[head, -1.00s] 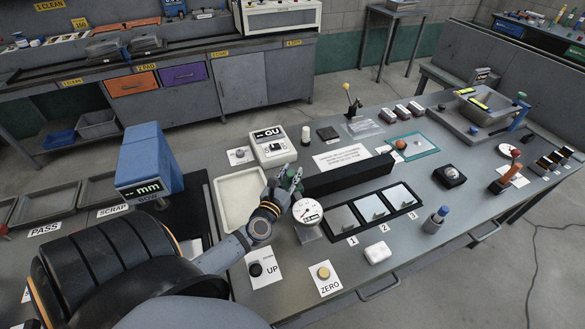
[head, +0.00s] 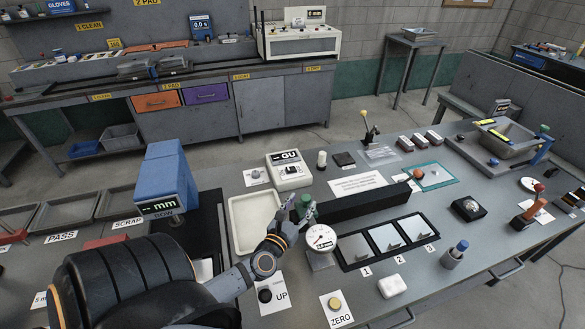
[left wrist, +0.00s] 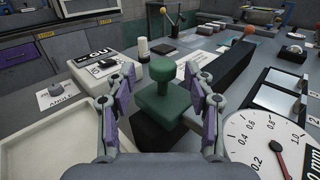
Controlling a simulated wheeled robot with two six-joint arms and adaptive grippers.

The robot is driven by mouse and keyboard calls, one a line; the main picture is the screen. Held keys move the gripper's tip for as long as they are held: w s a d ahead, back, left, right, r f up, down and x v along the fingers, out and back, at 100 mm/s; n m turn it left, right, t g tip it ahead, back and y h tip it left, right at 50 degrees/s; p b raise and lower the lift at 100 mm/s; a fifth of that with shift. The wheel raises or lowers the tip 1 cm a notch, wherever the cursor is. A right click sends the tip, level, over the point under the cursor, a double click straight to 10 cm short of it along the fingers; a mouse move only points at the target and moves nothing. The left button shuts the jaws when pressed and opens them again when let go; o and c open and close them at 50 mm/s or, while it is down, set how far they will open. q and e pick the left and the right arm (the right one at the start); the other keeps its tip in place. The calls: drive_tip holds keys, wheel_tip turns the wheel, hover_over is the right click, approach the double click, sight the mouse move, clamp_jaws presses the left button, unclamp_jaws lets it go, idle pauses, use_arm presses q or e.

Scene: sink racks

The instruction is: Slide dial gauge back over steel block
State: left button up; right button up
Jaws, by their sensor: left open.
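The dial gauge (head: 321,238) has a round white face with a red needle and sits at the left end of a long black bar (head: 365,203). Its face also shows at the lower right of the left wrist view (left wrist: 262,150). Beside it is a green knob on a green block (left wrist: 160,100). My left gripper (head: 303,213) is open, with one finger on each side of the green block in the left wrist view; contact cannot be told. Three bright metal plates (head: 386,238) lie in a black frame, numbered 1 to 3. I cannot tell which piece is the steel block. My right gripper is not in view.
A cream tray (head: 234,225) lies left of my gripper, and a white GU meter (head: 289,170) stands behind. A blue mm display (head: 163,190) stands left.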

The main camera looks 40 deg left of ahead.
use_arm(q)
drive_tip(key=v, duration=0.9)
drive_tip(key=shift+s, duration=0.1)
drive_tip(key=shift+r, duration=0.1)
